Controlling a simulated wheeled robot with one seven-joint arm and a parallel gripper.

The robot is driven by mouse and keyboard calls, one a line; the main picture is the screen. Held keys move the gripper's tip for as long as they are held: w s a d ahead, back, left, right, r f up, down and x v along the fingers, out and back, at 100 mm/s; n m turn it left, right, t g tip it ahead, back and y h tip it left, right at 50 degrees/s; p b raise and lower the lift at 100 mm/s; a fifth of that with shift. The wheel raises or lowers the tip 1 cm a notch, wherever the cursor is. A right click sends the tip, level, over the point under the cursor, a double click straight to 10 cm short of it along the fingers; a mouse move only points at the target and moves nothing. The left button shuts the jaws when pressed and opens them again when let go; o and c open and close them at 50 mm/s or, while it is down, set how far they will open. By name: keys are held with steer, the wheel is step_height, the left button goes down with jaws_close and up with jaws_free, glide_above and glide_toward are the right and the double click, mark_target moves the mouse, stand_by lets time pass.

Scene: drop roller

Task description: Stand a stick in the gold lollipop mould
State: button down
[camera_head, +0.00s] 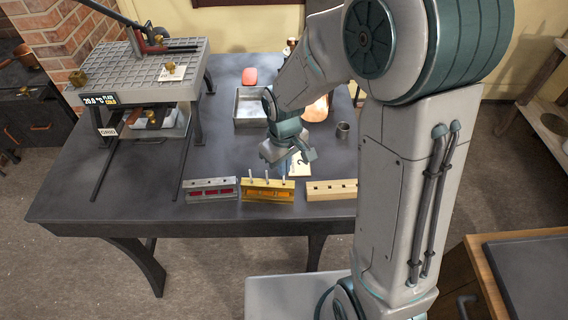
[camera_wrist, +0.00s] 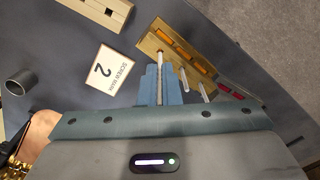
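The gold mould (camera_head: 267,196) stands near the table's front edge, with amber showing in its side. It also shows in the wrist view (camera_wrist: 200,62). Two white sticks stand in it, one near its middle (camera_wrist: 184,80) and one near its far end (camera_wrist: 206,93). My gripper (camera_head: 284,168) is just behind and above the mould. In the wrist view its blue fingers (camera_wrist: 160,75) are closed around a third white stick (camera_wrist: 160,56), whose far end is at the mould's nearer end. I cannot tell how deep that end sits.
A silver mould with red inside (camera_head: 211,190) stands left of the gold one. A pale block with holes (camera_head: 332,190) stands right. A number card (camera_wrist: 108,70), a small metal cup (camera_head: 342,130) and a metal tray (camera_head: 249,107) lie behind. A grated stand (camera_head: 150,75) fills the left.

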mark_target(284, 183)
steer(key=shift+f+b, duration=2.2)
steer(key=shift+f, duration=0.6)
steer(key=c, duration=1.2)
jaws_free()
steer(key=shift+c, duration=0.2)
steer(key=shift+r, duration=0.2)
steer(key=shift+r+p, duration=0.75)
steer(key=shift+r, duration=0.1)
steer(key=shift+r, duration=0.15)
steer(key=shift+r+p, duration=0.75)
steer(key=shift+r, duration=0.1)
steer(key=shift+r, duration=0.1)
steer(key=shift+r+p, duration=0.75)
steer(key=shift+r, duration=0.2)
